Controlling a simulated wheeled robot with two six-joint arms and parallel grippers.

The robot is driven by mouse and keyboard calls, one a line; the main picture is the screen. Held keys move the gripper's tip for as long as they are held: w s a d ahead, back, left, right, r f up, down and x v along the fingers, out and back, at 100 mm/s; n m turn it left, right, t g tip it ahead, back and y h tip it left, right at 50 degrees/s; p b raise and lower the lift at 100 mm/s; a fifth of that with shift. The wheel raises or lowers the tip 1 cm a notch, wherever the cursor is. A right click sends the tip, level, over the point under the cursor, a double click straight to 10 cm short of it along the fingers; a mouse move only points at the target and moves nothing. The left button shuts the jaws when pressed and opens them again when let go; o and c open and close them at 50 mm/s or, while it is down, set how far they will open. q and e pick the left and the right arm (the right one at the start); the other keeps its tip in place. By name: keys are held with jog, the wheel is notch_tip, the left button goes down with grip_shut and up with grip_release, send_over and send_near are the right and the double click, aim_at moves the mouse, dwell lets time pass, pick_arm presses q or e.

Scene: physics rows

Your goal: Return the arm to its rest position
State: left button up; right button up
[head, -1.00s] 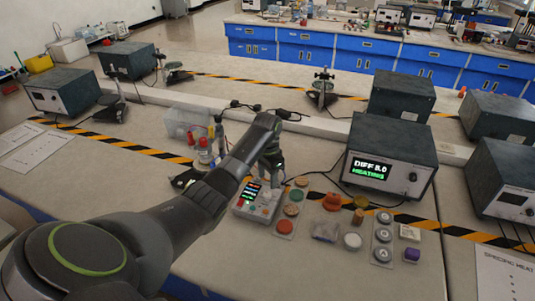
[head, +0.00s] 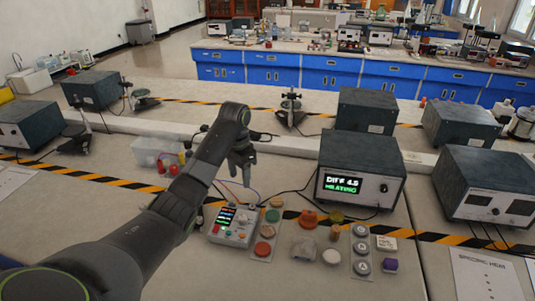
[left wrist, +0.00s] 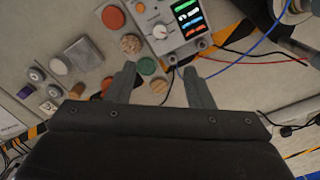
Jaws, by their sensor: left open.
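My left gripper (head: 243,162) is raised over the bench in the head view, its fingers pointing down behind the control box. In the left wrist view its two fingers (left wrist: 160,88) are apart with nothing between them. The grey control box (head: 233,227) has a small coloured screen, and it also shows at the top of the left wrist view (left wrist: 175,22). A heater unit (head: 361,167) to the right displays "DIFF 4.5 HEATING". My right gripper is in neither view.
Several discs and small blocks lie right of the control box, including an orange-red disc (head: 262,248), a white disc (head: 331,257) and a purple block (head: 390,265). A clear bin (head: 155,152) stands at left. Wires run from the box. Bare bench lies in front.

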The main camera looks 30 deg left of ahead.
pick_arm(q)
jog(key=shift+f, duration=0.1)
